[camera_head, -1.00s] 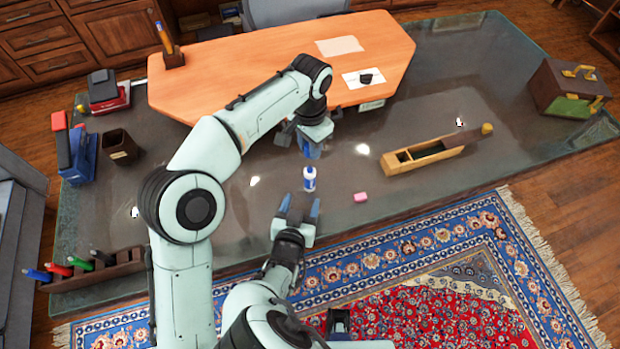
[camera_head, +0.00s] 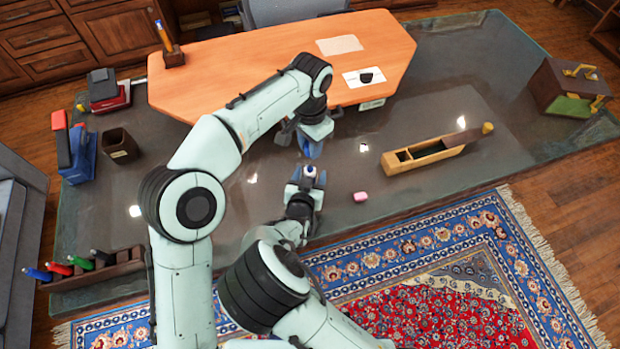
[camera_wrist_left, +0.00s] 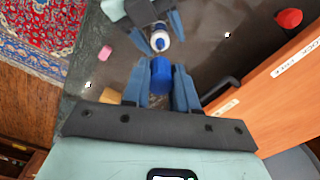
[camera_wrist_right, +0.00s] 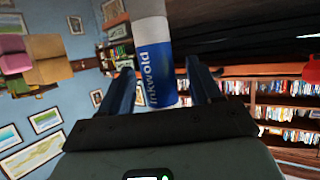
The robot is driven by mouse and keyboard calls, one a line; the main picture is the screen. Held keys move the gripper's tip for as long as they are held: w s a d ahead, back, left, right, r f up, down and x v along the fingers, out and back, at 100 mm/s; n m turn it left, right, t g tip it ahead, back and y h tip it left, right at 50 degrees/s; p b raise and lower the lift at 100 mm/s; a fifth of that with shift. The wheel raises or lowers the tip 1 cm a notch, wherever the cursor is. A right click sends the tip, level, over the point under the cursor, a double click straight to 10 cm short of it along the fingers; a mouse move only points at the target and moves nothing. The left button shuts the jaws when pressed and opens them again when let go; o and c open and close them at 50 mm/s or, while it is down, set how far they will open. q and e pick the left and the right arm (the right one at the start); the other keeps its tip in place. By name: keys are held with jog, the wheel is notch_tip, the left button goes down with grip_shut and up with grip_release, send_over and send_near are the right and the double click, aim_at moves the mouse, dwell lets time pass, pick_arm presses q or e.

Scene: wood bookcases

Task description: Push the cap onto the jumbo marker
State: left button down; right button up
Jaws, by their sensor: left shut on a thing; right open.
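My left gripper (camera_head: 311,150) is shut on the blue cap (camera_wrist_left: 161,74), beyond the marker in the head view. In the left wrist view the marker's white tip (camera_wrist_left: 160,40) is apart from the cap.
A pink eraser (camera_head: 360,197) lies right of the marker. The orange raised desktop (camera_head: 240,75) is behind my left gripper. A marker rack (camera_head: 100,272) and a dark cup (camera_head: 121,146) are at left.

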grip_shut()
pick_arm(q)
jog(key=shift+f, duration=2.5)
jog(key=shift+f, duration=0.9)
jog(key=shift+f, duration=0.6)
jog(key=c, duration=0.8)
grip_release()
